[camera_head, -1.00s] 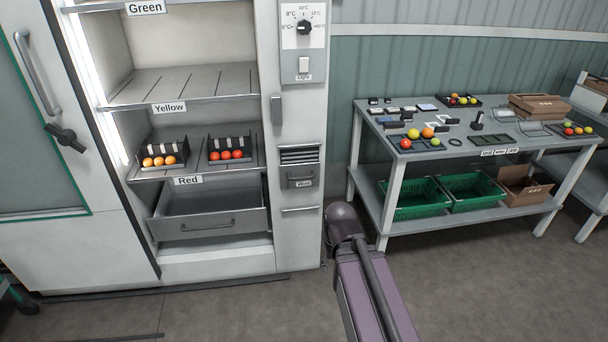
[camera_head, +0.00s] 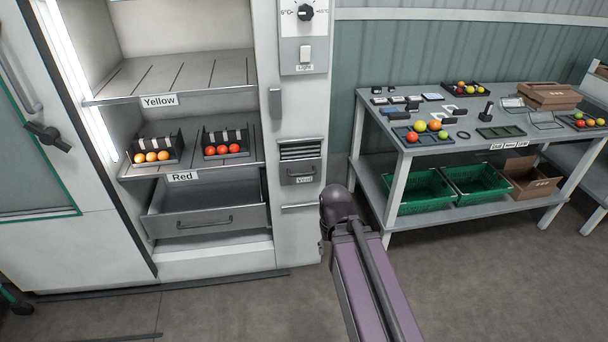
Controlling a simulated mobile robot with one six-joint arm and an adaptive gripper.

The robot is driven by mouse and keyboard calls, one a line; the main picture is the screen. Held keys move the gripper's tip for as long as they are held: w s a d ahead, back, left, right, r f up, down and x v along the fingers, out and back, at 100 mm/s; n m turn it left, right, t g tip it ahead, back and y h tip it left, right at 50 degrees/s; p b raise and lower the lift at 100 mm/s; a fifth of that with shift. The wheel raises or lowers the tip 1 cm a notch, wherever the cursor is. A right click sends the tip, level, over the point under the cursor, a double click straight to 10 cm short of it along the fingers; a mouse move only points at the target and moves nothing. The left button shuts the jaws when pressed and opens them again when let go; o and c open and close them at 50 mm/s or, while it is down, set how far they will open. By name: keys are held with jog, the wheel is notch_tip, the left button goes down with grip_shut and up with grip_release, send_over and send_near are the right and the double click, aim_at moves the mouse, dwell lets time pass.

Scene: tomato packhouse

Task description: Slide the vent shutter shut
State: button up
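The vent (camera_head: 299,151) is set in the pale column at the right of the cabinet, under the light switch. Its dark slats show in the upper part. The grey vent shutter (camera_head: 300,172), with a small handle and a "Vent" label, covers the part below the slats. My arm comes up from the bottom of the view, and its rounded dark joint is right of and below the vent. My gripper cannot be made out in this view; nothing is seen touching the shutter.
The cabinet's open shelves hold two trays of tomatoes, one orange (camera_head: 153,152) and one red (camera_head: 224,146). A partly open drawer (camera_head: 207,222) juts out below. A bar (camera_head: 300,206) sits under the vent. A loaded grey table (camera_head: 399,146) stands to the right.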

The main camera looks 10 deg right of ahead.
jog(key=shift+w+a, duration=0.1)
jog(key=m+t+y+b, duration=0.6)
jog(key=m+t+b, duration=0.85)
jog(key=b, duration=0.85)
send_near(304, 175)
jog(key=f+v, duration=0.1)
jog(key=v, duration=0.2)
jog(key=shift+r, duration=0.35)
jog(key=shift+w, duration=0.15)
jog(key=b+x, duration=0.2)
jog(key=x, duration=1.1)
jog(key=shift+w+a, duration=0.2)
